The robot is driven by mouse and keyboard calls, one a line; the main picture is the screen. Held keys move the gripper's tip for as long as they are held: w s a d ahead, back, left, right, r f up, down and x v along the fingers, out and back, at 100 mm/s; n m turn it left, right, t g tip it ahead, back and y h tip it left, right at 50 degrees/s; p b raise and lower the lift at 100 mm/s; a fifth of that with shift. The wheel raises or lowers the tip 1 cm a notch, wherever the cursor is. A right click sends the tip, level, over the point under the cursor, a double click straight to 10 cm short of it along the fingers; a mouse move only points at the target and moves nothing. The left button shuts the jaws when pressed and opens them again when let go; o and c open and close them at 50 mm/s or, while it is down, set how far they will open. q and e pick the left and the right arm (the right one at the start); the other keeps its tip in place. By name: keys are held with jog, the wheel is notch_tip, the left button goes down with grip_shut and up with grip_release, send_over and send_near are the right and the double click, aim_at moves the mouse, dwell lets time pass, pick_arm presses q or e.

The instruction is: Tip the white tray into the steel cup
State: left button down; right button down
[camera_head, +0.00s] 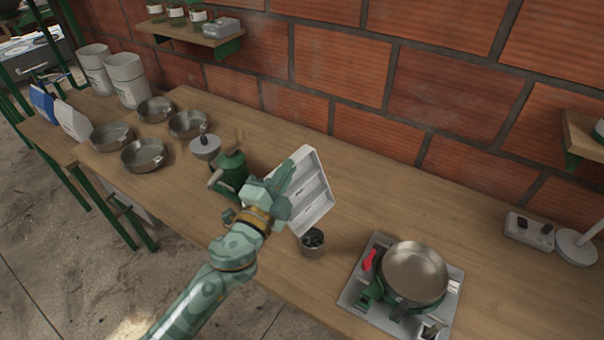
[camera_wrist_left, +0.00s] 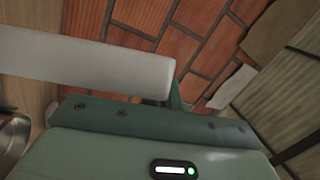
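The white tray (camera_head: 318,196), with several compartments, is tilted steeply above the table, its open face turned to the right. Its compartments look empty. My left gripper (camera_head: 279,187) is shut on the tray's left side; the fingertips are partly hidden. The steel cup (camera_head: 305,250) stands upright on the table just below the tray's lower edge, with dark contents inside. In the left wrist view the tray (camera_wrist_left: 90,65) is a pale slab beyond the gripper body. My right gripper is not in view.
A green hand grinder (camera_head: 230,172) stands left of the tray. A steel pan (camera_head: 415,272) sits on a burner at the right. Several metal pans (camera_head: 144,154) stand at the left. A brick wall (camera_head: 440,90) runs behind. Bare tabletop (camera_head: 400,200) lies right of the tray.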

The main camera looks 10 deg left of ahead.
pick_arm(q)
jog(key=w+a+f+n+g+y+p, duration=0.1)
jog(key=w+a+f+n+g+p, duration=0.1)
jog(key=w+a+n+p, duration=0.35)
jog(key=w+a+f+n+g, duration=0.1)
jog(key=a+f+n, duration=0.1)
jog(key=f, duration=0.3)
jog(key=w+a+f+n+g+h, duration=0.1)
jog(key=w+a+f+n+g, duration=0.1)
jog(key=f, duration=0.2)
jog(key=w+a+f+n+g, duration=0.1)
jog(key=a+f+n, duration=0.1)
jog(key=f, duration=0.3)
jog(key=shift+w+a+f+n+g+h, duration=0.15)
jog(key=shift+a+f+n+g+h, duration=0.05)
jog(key=shift+f+n+g+h, duration=0.2)
jog(key=shift+a+f+n+b, duration=0.1)
jog(key=shift+f+n+b, duration=0.15)
jog(key=shift+f+b, duration=0.15)
